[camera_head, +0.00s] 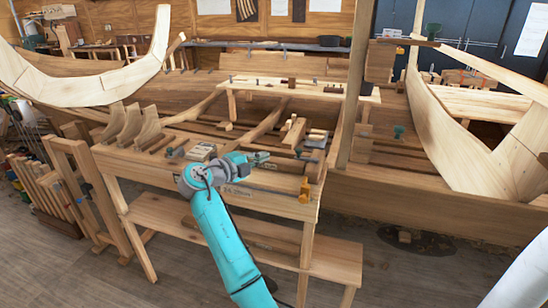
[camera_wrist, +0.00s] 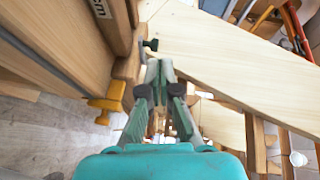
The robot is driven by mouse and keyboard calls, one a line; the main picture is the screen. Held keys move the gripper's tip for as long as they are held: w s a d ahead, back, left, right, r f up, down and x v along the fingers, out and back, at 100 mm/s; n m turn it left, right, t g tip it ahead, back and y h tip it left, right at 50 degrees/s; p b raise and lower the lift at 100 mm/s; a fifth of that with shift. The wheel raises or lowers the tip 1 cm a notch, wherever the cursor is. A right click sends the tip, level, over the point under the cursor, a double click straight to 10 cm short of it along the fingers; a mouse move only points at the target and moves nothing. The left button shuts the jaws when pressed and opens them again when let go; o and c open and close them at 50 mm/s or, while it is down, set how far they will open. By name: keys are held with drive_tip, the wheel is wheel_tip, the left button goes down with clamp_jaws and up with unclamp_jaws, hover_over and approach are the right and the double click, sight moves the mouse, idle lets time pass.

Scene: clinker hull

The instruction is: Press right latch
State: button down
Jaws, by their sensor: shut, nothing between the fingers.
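My teal arm reaches over the wooden workbench (camera_head: 240,187) in the head view. My gripper (camera_head: 264,158) is shut and empty above the bench top, near its right part. In the wrist view my gripper (camera_wrist: 160,66) points away, its fingertips together. A small dark knob (camera_wrist: 151,44) shows just past the fingertips; I cannot tell if they touch. No part can be clearly told as the right latch. A grey-topped box (camera_head: 316,139) sits on the bench to the right of the gripper.
A yellow-orange clamp (camera_head: 305,190) hangs at the bench's front right; it also shows in the wrist view (camera_wrist: 108,97). A green clamp (camera_head: 299,152) stands behind the gripper. Curved wooden pieces (camera_head: 130,122) stand at the bench's left. The floor (camera_head: 405,280) at front right is mostly clear.

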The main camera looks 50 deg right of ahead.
drive_tip(key=shift+w+a+r, duration=0.1)
drive_tip(key=shift+w+a, duration=0.15)
drive_tip(key=shift+a, duration=0.2)
drive_tip(key=shift+w+a+r, duration=0.1)
drive_tip(key=shift+w+a, duration=0.1)
drive_tip(key=shift+a, duration=0.25)
drive_tip(key=shift+f, duration=0.1)
